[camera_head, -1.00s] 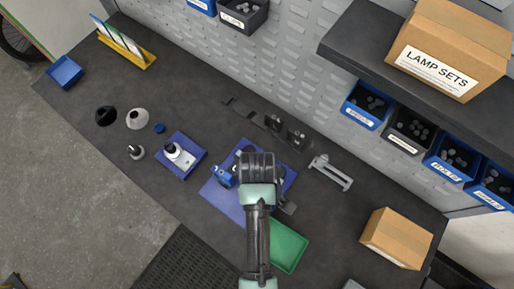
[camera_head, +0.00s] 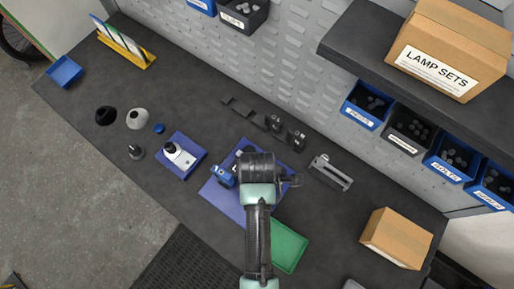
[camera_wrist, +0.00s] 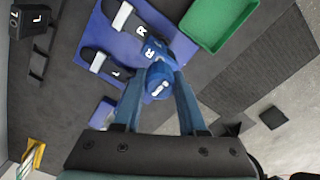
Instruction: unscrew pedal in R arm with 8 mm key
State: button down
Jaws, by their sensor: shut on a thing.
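My gripper (camera_wrist: 160,82) is shut on a blue round-topped piece with a white mark (camera_wrist: 158,90), taken to be the 8 mm key; I cannot read the mark surely. It stands over the end of the dark crank arm marked R (camera_wrist: 138,48), on a blue mat (camera_wrist: 178,45). The arm marked L (camera_wrist: 100,63) lies beside it. The pedal and the key's lower end are hidden by the fingers and the key. In the head view my wrist covers the mat's middle; the mat's left part (camera_head: 222,200) and a blue block (camera_head: 222,176) show.
A green tray (camera_head: 289,246) lies close to the mat. Dark holders (camera_head: 285,132) and a grey slotted piece (camera_head: 331,172) lie behind. A cardboard box (camera_head: 396,238) stands at right.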

jog(key=shift+s+f+n, duration=0.15)
jog(key=shift+n, duration=0.25)
jog(key=n, duration=0.6)
jog(key=shift+d, duration=0.1)
jog(key=shift+n, duration=0.4)
dwell(0.4)
jog(key=shift+r, duration=0.55)
